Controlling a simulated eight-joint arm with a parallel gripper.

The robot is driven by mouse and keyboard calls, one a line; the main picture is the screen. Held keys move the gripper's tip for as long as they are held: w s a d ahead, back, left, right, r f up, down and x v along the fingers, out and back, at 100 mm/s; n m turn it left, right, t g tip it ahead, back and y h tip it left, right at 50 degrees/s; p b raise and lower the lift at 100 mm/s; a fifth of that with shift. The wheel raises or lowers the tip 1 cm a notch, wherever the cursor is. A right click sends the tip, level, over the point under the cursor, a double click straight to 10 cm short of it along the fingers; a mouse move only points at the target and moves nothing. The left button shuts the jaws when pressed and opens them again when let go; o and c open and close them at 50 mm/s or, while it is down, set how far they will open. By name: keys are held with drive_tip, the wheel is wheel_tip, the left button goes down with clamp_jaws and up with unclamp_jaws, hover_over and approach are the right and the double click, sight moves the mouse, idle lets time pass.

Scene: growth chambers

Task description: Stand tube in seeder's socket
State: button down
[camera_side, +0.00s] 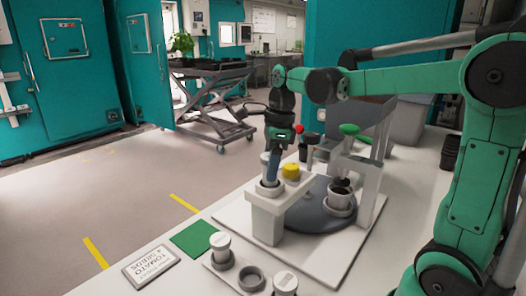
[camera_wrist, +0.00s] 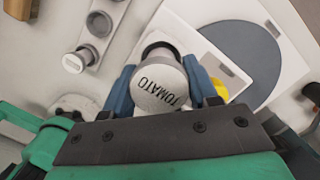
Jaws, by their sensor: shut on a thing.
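My gripper (camera_side: 270,178) points down over the front post of the seeder (camera_side: 266,222), its blue fingers just above the ringed socket (camera_side: 258,189) on top. In the wrist view my gripper (camera_wrist: 163,92) is shut on a white-capped tube (camera_wrist: 158,88) marked TOMATO, one finger on each side. The rim of the socket (camera_wrist: 153,38) shows just past the tube's cap. In the side view the fingers hide most of the tube. The tube's lower end is at the socket; I cannot tell how deep it sits.
The seeder has a grey turntable (camera_side: 312,218) with a soil-filled cup (camera_side: 341,196), a yellow button (camera_side: 291,171) and a green knob (camera_side: 349,129).

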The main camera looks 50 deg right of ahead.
drive_tip(key=shift+f, duration=0.65)
drive_tip(key=shift+c, duration=0.8)
unclamp_jaws()
drive_tip(key=shift+r, duration=4.25)
drive_tip(key=shift+f, duration=4.05)
